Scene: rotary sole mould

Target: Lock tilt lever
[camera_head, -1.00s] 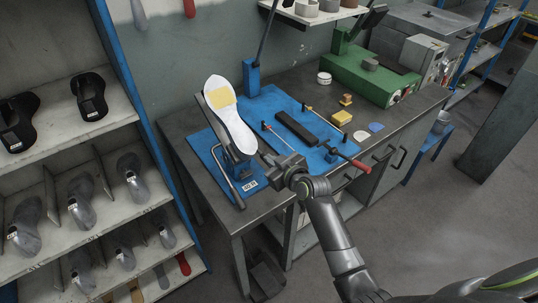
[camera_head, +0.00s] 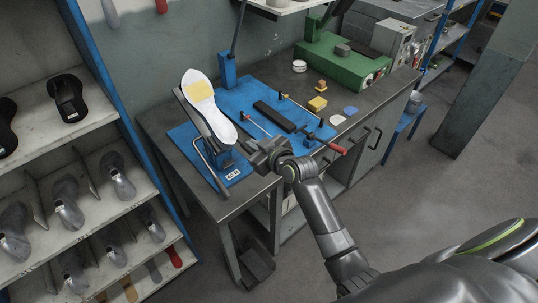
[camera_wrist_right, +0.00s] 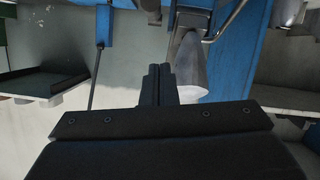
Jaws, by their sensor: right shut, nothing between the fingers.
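A bent bare-metal lever (camera_head: 208,163) stands at the left side of the tilted mould stand, above a blue base plate (camera_head: 180,135). I take it for the tilt lever, but cannot tell whether it is locked. The stand carries a white sole (camera_head: 213,110) with a yellow patch. My right gripper (camera_head: 250,147) is shut and empty, to the right of the stand, at the bench's front edge. In the right wrist view its closed fingers (camera_wrist_right: 159,77) point toward a grey rounded part (camera_wrist_right: 188,68), with a bent metal rod (camera_wrist_right: 232,20) beyond. My left gripper is out of view.
A red-handled rod (camera_head: 336,149) juts over the bench's front edge, right of my gripper. A black bar (camera_head: 273,116) lies on the blue plate. A green machine (camera_head: 345,65) stands at the back right. A shelf of shoe lasts (camera_head: 65,205) is at left.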

